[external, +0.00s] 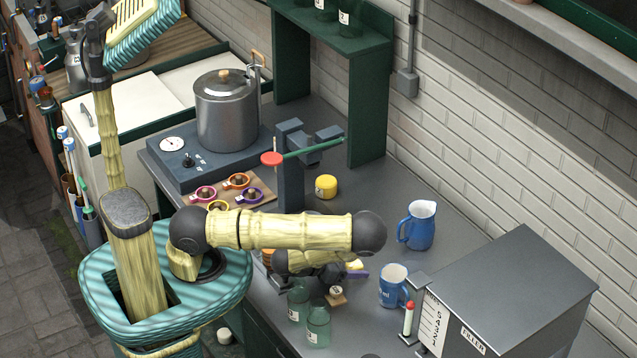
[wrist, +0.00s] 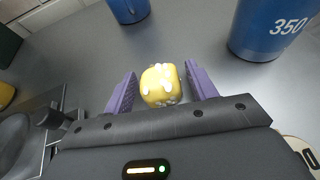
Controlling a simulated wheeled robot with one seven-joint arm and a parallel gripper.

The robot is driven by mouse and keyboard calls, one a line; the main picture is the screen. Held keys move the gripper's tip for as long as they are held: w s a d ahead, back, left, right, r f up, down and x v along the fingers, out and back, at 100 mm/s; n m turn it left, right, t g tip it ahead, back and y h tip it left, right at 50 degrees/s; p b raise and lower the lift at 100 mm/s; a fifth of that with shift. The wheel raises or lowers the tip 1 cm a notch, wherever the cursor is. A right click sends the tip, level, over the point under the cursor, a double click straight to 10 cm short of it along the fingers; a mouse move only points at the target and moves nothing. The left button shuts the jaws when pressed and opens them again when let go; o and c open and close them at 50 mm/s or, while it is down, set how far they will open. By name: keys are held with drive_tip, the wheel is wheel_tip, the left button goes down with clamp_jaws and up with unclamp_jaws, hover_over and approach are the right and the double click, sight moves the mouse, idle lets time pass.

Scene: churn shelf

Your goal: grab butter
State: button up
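The butter, a small rounded yellow lump with white spots (wrist: 160,86), sits on the grey counter in the wrist view. It also shows as a small yellow patch in the external view (external: 355,264), partly hidden by my gripper. My gripper (wrist: 161,80) has two purple fingers, one on each side of the butter. The fingers are open, with a visible gap between the butter and each finger.
Two blue measuring jugs (external: 420,225) (external: 394,286) stand right of my gripper. Green glass jars (external: 318,325) stand in front. A grey metal box (external: 510,290) is at the right, and a yellow container (external: 326,186) stands farther back.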

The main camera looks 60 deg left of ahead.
sight(354, 263)
drive_tip(key=c, duration=0.8)
drive_tip(key=shift+o, duration=0.2)
drive_tip(key=shift+r, duration=0.1)
wheel_tip(354, 263, up, 10)
drive_tip(key=p, duration=0.5)
